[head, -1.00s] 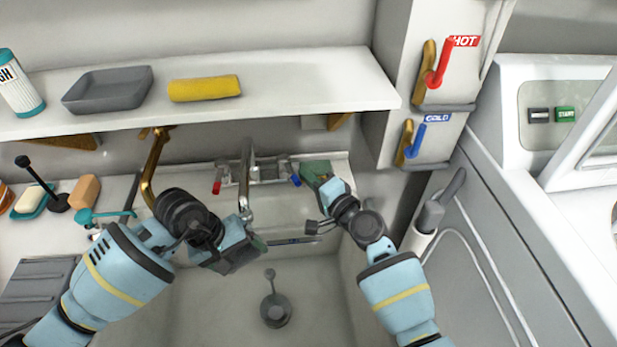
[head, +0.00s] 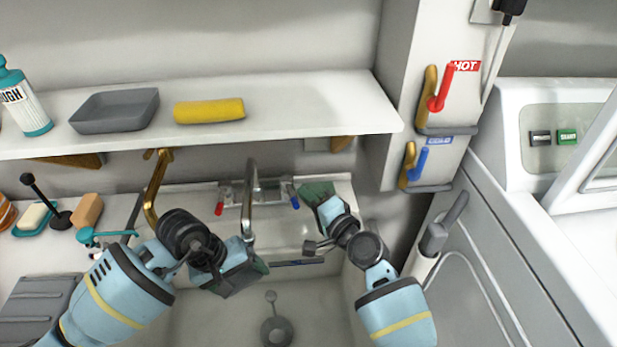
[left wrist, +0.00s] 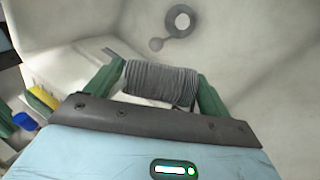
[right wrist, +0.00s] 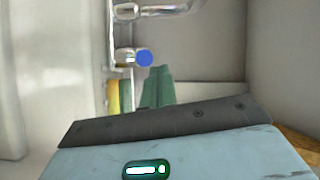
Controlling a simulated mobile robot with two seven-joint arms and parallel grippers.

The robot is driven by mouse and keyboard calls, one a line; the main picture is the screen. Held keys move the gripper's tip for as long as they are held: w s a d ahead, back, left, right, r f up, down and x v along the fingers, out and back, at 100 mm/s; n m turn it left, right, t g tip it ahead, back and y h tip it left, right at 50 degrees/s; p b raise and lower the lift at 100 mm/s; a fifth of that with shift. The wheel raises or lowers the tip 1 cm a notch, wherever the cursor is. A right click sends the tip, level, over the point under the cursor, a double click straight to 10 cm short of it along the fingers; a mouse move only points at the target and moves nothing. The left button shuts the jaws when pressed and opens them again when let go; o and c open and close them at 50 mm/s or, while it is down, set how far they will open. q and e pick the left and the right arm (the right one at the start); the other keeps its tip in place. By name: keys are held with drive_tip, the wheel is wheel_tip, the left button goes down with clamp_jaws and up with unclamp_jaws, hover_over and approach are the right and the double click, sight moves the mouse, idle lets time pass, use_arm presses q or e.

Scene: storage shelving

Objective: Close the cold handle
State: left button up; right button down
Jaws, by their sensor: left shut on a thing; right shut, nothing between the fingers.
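The blue cold lever (head: 421,160) sits on the wall panel at right, by a COLD label, below the red HOT lever. The faucet has a separate blue-tipped knob (head: 295,202), which also shows in the right wrist view (right wrist: 145,57). My right gripper (head: 318,190) is shut and empty just right of that knob; in the right wrist view its green fingers (right wrist: 158,86) are together below it. Whether they touch is unclear. My left gripper (head: 245,275) is over the sink, shut on a grey ribbed roll (left wrist: 160,82).
The faucet spout (head: 250,205) rises between my arms, with a red knob (head: 220,207) on its left.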

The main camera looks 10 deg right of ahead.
wheel_tip(320, 180, up, 9)
drive_tip(key=s+d+f+m+h, duration=0.1)
drive_tip(key=s+d+f+h, duration=0.1)
drive_tip(key=s+d+f, duration=0.65)
drive_tip(key=w+a+f, duration=0.2)
drive_tip(key=w+a, duration=0.6)
drive_tip(key=shift+w+a+t, duration=0.2)
drive_tip(key=shift+a+t, duration=0.05)
drive_tip(key=shift+t, duration=0.15)
idle(0.5)
idle(0.4)
drive_tip(key=shift+s+a+m+t+h, duration=0.2)
drive_tip(key=shift+a+m+h, duration=0.1)
drive_tip(key=shift+a, duration=0.2)
drive_tip(key=shift+s+a+m+t+h, duration=0.2)
drive_tip(key=shift+a+m+h, duration=0.1)
drive_tip(key=shift+a, duration=0.15)
